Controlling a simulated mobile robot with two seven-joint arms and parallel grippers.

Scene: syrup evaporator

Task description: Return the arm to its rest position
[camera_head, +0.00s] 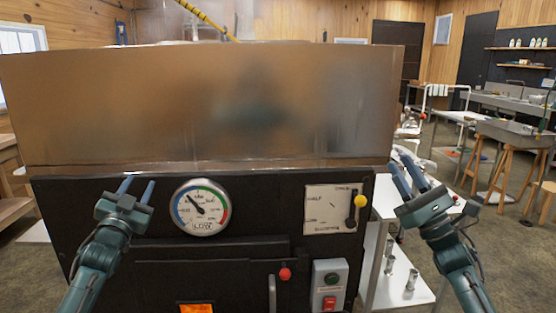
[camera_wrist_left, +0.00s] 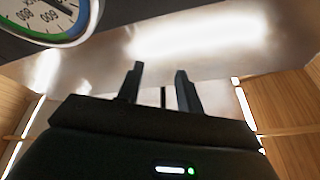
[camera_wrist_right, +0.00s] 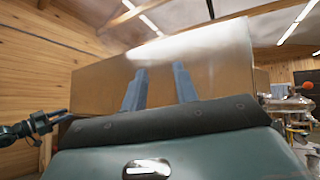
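My left gripper (camera_head: 137,188) is in front of the evaporator's black front panel, to the left of the round gauge. Its two fingers stand apart with nothing between them, and they also show apart in the left wrist view (camera_wrist_left: 160,88). My right gripper (camera_head: 408,177) is at the right end of the evaporator, right of the damper plate. Its fingers are apart and empty, as the right wrist view (camera_wrist_right: 160,88) also shows. The evaporator (camera_head: 200,105) is a wide metal pan above a black front.
The black front carries a gauge (camera_head: 200,207), a damper plate (camera_head: 325,212) with a yellow-knobbed lever (camera_head: 360,201), a red knob (camera_head: 285,274) and a switch box (camera_head: 330,287). A white shelf cart (camera_head: 402,284) stands at right. Open floor lies further right, before wooden-legged sink stands (camera_head: 515,135).

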